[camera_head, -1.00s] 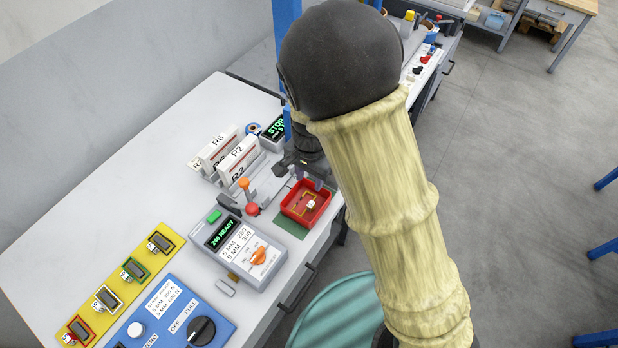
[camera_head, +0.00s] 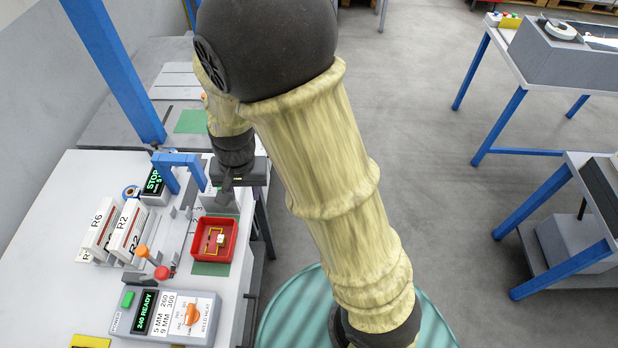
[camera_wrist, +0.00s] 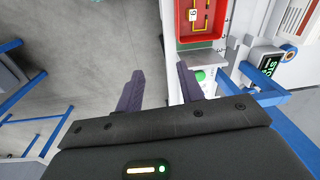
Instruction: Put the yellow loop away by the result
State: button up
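The yellow loop (camera_head: 209,240) lies in a red tray (camera_head: 199,252) near the right edge of the white table, with a small white tag on it. The loop also shows at the top of the wrist view (camera_wrist: 208,22), inside the tray (camera_wrist: 183,30). My gripper (camera_head: 227,190) is just beyond the tray in the head view. In the wrist view, my gripper (camera_wrist: 160,83) has its two dark fingers spread with nothing between them. A display reading STOP (camera_head: 154,180) stands behind the tray. White upright R6 (camera_head: 100,228) and R2 (camera_head: 128,232) boards stand left of it.
A blue frame (camera_head: 181,160) stands close to my gripper, and a blue post (camera_head: 120,75) rises behind. A grey device (camera_head: 205,330) reading 240 READY, with an orange knob, is in front. A green mat (camera_head: 208,269) lies partly under the tray. Blue-legged tables stand right, across open floor.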

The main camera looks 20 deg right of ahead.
jog(key=s+d+r+n+t, duration=0.1)
jog(key=s+d+r, duration=0.1)
jog(key=d, duration=0.5)
jog(key=s+d+r+n+t, duration=0.1)
jog(key=s+d+r+n, duration=0.1)
jog(key=d, duration=0.5)
jog(key=shift+s+r+h, duration=0.4)
jog(key=shift+s+r, duration=0.4)
jog(key=shift+s, duration=0.2)
